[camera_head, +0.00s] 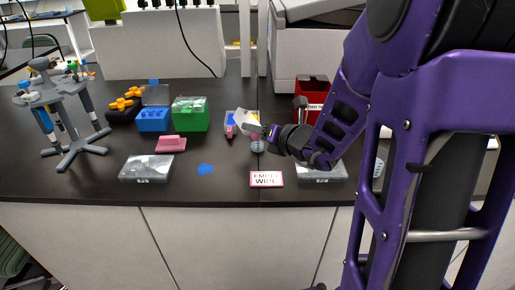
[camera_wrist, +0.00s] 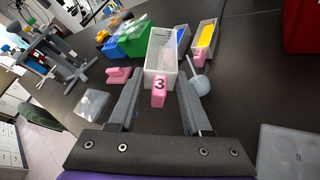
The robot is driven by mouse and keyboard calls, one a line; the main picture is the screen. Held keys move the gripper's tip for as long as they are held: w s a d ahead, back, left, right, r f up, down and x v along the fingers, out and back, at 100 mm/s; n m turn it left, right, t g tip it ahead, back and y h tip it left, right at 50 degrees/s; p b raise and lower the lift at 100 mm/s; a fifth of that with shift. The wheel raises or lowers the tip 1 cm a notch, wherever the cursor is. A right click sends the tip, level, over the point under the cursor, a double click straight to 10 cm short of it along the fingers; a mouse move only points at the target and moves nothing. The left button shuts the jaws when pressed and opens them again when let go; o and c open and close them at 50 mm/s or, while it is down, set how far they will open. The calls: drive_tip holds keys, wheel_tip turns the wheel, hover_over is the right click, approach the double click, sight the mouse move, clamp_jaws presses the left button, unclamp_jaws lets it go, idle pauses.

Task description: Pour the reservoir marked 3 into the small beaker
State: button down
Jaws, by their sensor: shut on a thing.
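My gripper (camera_wrist: 160,85) is shut on the reservoir marked 3 (camera_wrist: 162,50), a white open trough with a pink numbered tab (camera_wrist: 158,84). In the head view the reservoir (camera_head: 246,120) is held above the bench at the tip of my gripper (camera_head: 272,133) and looks tilted. I cannot make out any liquid in it. The small beaker (camera_head: 257,147) stands on the bench just below and near the gripper. In the wrist view the beaker (camera_wrist: 201,86) is beside the right finger, partly hidden by it.
Another reservoir with yellow contents (camera_wrist: 206,36) and a pink tab stands just behind. A green box (camera_head: 191,122), blue rack (camera_head: 153,125) and pink block (camera_head: 171,144) are left. A clear-lidded plate (camera_head: 146,174), sign card (camera_head: 266,179) and blue patch (camera_head: 206,169) lie in front.

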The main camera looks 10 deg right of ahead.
drive_tip(key=shift+a+f+n+h+b, duration=0.1)
drive_tip(key=shift+f+n+h+b, duration=0.25)
drive_tip(key=shift+n+b, duration=0.3)
drive_tip(key=shift+r, duration=0.3)
drive_tip(key=shift+f, duration=0.1)
drive_tip(key=n+b, duration=0.1)
drive_tip(key=b, duration=0.1)
drive_tip(key=shift+f+h+b, duration=0.35)
drive_tip(key=shift+f, duration=0.05)
drive_tip(key=shift+a+f+n+h+b, duration=0.15)
drive_tip(key=shift+n+h+b, duration=0.2)
drive_tip(key=shift+b, duration=0.45)
drive_tip(key=shift+s+r+p, duration=0.1)
drive_tip(key=shift+r+p, duration=0.25)
drive_tip(key=shift+p, duration=0.3)
drive_tip(key=shift+f+n+h, duration=0.2)
drive_tip(key=shift+n+h, duration=0.25)
drive_tip(key=shift+n, duration=0.25)
drive_tip(key=shift+r, duration=0.1)
